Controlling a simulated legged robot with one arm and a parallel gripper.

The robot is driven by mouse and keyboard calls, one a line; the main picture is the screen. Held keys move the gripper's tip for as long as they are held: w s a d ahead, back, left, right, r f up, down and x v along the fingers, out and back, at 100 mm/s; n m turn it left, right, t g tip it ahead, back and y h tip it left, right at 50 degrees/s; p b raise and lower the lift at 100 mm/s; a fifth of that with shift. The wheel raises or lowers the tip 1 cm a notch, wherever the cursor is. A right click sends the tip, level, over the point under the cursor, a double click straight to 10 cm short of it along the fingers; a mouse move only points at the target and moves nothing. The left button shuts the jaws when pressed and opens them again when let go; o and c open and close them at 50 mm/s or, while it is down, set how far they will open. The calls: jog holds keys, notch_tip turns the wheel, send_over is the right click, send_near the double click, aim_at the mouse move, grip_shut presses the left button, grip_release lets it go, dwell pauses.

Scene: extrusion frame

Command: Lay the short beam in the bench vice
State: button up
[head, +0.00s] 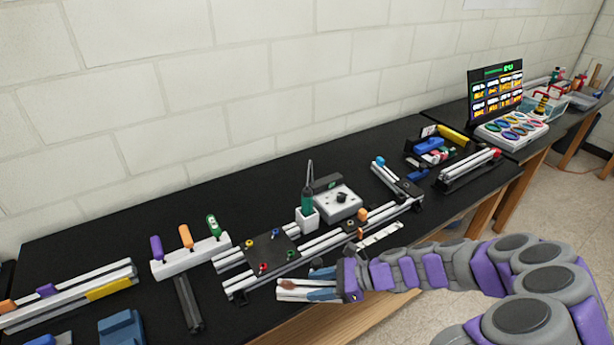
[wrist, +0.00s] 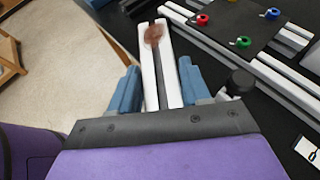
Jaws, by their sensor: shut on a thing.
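The short beam (head: 290,295) is pale, with a dark groove and a brown patch near its far end. My gripper (head: 322,283) is shut on it near the front edge of the bench. In the wrist view the beam (wrist: 174,75) lies between the two blue fingers of my gripper (wrist: 158,88) and points away from the palm. Its near end is hidden by the palm. A blue block (head: 122,328) at the bottom left of the head view looks like part of the bench vice. Another blue part (head: 50,340) beside it is cut off by the picture edge.
The extrusion frame with a dark plate (head: 270,252) lies just behind my gripper. A white rack with coloured screwdrivers (head: 190,255), a dark bar (head: 187,303) and a long rail (head: 70,293) are to the left. Bare black bench lies between the dark bar and the beam.

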jog(key=w+d+r+m+t+h, duration=0.4)
jog(key=w+d+r+m+t, duration=0.1)
jog(key=r, duration=0.5)
jog(key=w+d+r+m+t+h, duration=0.5)
jog(key=w+d+r+m+t, duration=0.1)
jog(key=w+r+m, duration=0.2)
jog(key=shift+w+r+m, duration=0.3)
jog(key=shift+w+r, duration=0.6)
jog(key=shift+w, duration=0.3)
jog(key=shift+f, duration=0.1)
